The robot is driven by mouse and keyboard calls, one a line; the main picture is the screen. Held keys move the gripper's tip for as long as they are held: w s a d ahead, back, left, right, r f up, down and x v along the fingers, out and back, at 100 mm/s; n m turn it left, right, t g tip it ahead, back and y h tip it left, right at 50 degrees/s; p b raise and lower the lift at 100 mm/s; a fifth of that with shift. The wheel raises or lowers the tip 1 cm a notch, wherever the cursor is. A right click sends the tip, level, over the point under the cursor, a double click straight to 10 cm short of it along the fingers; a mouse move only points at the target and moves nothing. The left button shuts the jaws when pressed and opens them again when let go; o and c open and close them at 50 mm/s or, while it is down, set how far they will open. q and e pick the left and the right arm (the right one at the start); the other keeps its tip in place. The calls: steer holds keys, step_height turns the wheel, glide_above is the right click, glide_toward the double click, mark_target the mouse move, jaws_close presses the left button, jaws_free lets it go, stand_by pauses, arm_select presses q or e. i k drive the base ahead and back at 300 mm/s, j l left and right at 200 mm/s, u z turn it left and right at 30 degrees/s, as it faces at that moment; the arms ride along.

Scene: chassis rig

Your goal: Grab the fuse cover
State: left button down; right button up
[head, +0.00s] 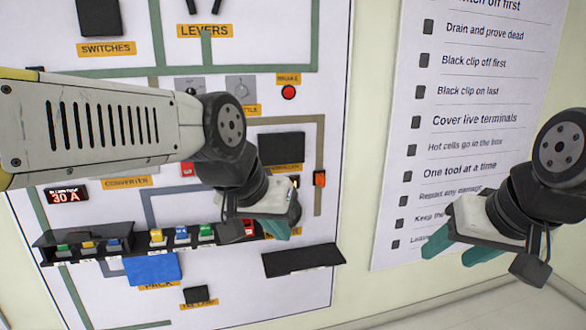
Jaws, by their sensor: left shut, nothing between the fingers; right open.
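A long dark fuse holder (90,257) runs along the lower board, with several coloured fuses in it, including a yellow one (157,236) and a green one (206,232). A flat black panel (303,260) sits tilted to the right of the row; it may be the fuse cover, but I cannot tell for certain. My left gripper (279,230) is shut and empty in front of the row's right end, up and left of the black panel, hiding part of the board. My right gripper (455,248) is open and empty, well right of the panel, in front of the checklist's lower edge.
A blue box (152,268) sits below the fuse row, with a small black block (196,295) beneath it. A red button (288,92) and an orange switch (320,178) are on the board. A checklist (455,110) hangs at right. Wall between board and checklist is clear.

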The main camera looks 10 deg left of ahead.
mark_target(88, 233)
steer(key=u, duration=0.95)
